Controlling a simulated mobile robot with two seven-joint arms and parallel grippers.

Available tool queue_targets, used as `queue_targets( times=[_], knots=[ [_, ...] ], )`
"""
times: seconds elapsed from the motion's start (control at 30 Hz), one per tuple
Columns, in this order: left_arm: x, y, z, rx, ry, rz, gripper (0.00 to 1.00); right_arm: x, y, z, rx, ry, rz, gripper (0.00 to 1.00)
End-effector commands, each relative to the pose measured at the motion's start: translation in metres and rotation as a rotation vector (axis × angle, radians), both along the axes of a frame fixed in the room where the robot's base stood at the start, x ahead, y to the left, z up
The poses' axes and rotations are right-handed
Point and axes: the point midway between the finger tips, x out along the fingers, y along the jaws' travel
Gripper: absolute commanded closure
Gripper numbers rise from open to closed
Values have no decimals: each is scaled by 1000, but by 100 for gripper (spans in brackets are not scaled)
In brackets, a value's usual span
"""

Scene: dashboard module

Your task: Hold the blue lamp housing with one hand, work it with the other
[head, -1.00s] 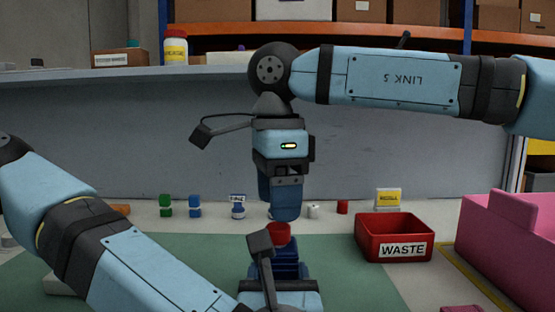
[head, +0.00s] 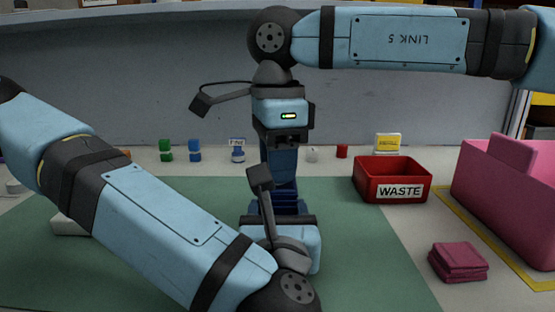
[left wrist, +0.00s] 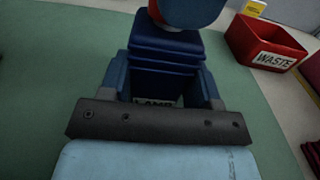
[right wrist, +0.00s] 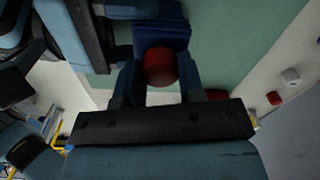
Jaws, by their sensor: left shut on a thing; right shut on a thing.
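The blue lamp housing (head: 288,201) stands over the green mat in the middle of the head view. In the left wrist view the housing (left wrist: 165,48) shows stepped blue ribs and a partly hidden label. My left gripper (left wrist: 163,75) is shut on it, one finger on each side. My right gripper (head: 280,178) points straight down onto the housing's top. In the right wrist view its fingers (right wrist: 160,82) are shut on a round red cap (right wrist: 160,67) at the housing's top. The cap is hidden in the head view.
A red WASTE bin (head: 392,181) stands right of the mat (head: 370,260), with a pink bin (head: 515,205) and folded maroon cloths (head: 458,262) further right.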

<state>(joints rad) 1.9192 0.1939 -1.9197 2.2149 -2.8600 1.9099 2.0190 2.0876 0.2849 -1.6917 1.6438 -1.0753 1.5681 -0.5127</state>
Motion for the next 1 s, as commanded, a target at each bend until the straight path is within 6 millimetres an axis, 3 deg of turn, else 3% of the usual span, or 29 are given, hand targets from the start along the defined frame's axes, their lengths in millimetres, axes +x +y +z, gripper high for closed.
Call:
queue_targets(
  times=[0.3,1.0],
  knots=[
    [0,0,0,0,0,0,81,0,0,4,0,-1,-1,86],
    [0,0,0,0,0,0,81,0,0,58,0,-1,0,86]
  ],
)
